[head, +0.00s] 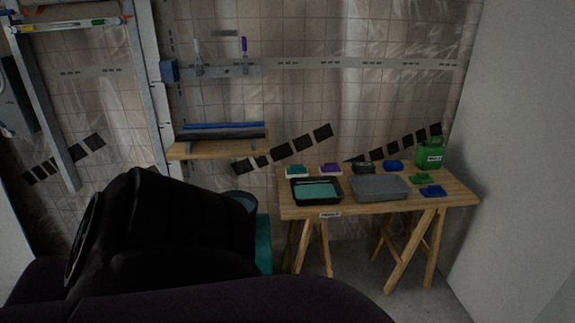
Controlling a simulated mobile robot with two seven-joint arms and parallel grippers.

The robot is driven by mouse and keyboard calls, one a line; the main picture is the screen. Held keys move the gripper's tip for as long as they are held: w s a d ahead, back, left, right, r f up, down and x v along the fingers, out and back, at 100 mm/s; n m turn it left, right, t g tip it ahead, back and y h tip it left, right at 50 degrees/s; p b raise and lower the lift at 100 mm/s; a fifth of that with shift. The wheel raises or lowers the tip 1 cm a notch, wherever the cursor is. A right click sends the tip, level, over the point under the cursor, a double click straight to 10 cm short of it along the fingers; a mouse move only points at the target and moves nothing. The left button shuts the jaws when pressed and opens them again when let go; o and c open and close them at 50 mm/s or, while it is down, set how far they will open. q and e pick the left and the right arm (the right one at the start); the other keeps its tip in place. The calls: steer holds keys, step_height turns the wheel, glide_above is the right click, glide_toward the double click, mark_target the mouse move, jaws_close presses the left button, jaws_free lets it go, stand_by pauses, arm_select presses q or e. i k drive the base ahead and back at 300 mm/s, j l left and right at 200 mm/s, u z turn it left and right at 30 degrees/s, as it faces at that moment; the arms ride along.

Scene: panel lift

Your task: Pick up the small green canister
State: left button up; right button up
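The small green canister (431,154) stands upright at the back right end of the wooden table (458,194). It has a handle on top and a pale label on its front. Nothing touches it from my side. Neither of my grippers shows in the head view; a large black arm part of mine fills the lower left.
A black tray with teal content (317,190) and a grey tray (380,187) lie on the table. Small green (421,179) and blue (433,191) items lie in front of the canister. A wall shelf (218,148) is at left; a white wall (520,150) bounds the right.

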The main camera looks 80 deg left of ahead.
mark_target(430, 156)
steer(key=u, duration=2.15)
